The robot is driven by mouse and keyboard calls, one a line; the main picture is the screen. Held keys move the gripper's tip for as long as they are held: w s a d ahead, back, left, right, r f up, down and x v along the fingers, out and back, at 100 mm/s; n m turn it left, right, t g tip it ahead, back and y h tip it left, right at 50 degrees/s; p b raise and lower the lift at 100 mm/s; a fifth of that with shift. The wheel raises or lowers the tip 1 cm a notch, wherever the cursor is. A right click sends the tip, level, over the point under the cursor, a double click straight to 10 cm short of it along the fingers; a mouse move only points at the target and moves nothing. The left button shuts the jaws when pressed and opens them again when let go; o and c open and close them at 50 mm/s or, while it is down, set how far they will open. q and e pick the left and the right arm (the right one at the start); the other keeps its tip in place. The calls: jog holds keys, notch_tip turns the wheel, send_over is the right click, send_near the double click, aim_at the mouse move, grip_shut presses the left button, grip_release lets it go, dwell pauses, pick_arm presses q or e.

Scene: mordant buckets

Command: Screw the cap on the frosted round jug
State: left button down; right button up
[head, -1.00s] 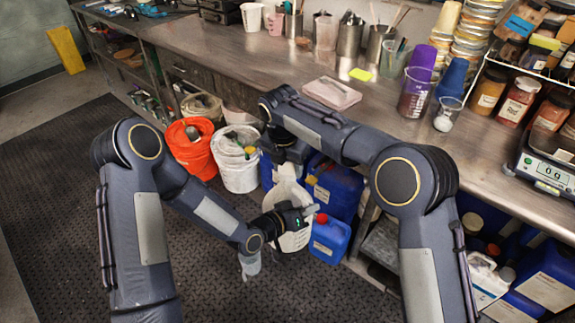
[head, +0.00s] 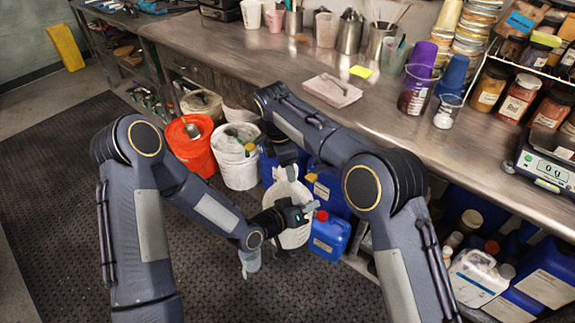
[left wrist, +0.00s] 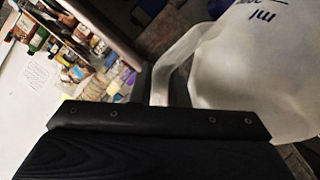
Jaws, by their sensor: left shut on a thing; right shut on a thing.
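The frosted round jug (head: 293,237) is whitish and translucent, at the middle of the head view in front of the blue containers. It fills the upper right of the left wrist view (left wrist: 270,75), with blue lettering. My left gripper (head: 308,209) is shut on its handle (left wrist: 172,72), which passes between the fingers. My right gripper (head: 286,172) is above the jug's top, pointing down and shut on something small. That is probably the cap, but the gripper and wrist hide it. I cannot tell whether it touches the neck.
A blue container with a red cap (head: 329,233) stands close right of the jug, with a larger blue one (head: 334,190) behind. White (head: 236,165) and orange (head: 189,146) buckets stand left. The workbench edge (head: 420,166) runs behind. Dark matting (head: 60,215) is clear at left.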

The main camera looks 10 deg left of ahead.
jog(key=m, duration=0.6)
jog(key=shift+w+g, duration=0.15)
jog(key=shift+g, duration=0.25)
jog(key=m, duration=0.3)
jog(key=m+g, duration=0.1)
jog(key=m, duration=0.7)
jog(key=shift+d+y, duration=0.1)
jog(key=shift+y, duration=0.2)
jog(key=m, duration=0.5)
jog(key=shift+w+g+y, duration=0.1)
jog(key=shift+g+y, duration=0.2)
jog(key=m, duration=0.3)
jog(key=shift+d, duration=0.1)
jog(key=m+y, duration=0.1)
jog(key=m, duration=0.8)
jog(key=shift+t, duration=0.4)
jog(key=o, duration=1)
